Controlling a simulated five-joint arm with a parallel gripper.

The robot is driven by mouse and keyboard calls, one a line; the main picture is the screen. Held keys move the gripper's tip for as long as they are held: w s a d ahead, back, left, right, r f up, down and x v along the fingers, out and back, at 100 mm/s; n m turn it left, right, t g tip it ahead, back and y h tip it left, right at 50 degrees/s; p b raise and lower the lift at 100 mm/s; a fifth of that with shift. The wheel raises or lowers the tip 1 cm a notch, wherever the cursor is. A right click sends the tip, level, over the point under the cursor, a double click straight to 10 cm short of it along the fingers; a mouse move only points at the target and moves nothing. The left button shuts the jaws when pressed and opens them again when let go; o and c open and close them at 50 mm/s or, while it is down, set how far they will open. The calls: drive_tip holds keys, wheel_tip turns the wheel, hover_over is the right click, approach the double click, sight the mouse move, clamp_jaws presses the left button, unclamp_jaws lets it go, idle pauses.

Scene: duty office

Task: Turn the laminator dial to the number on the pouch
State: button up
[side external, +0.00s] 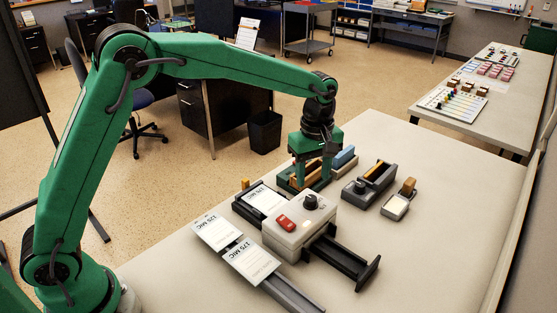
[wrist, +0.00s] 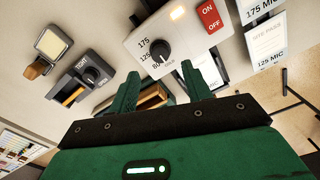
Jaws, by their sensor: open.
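The laminator (side external: 298,226) is a light grey box with a black dial (side external: 312,202) and a red switch (side external: 286,223) on top. In the wrist view the dial (wrist: 161,53) has 175, 125 and what looks like 80 around it; its exact setting is too small to tell. My gripper (wrist: 160,69) is open and empty, its fingertips apart on the near side of the dial, not closed on it. In the side view my gripper (side external: 312,184) points down just behind the dial. A pouch (side external: 265,198) lies at the laminator's feed side, its number hard to read.
Cards (side external: 217,232) marked in MIC lie left of the laminator, one on a dark rail. A black tray (side external: 345,262) extends from its right side. A grey device with a knob (side external: 361,188) and a small box (side external: 396,206) stand to the right.

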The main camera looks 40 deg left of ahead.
sight(311, 198)
drive_tip(key=shift+f, duration=3.25)
drive_tip(key=c, duration=1)
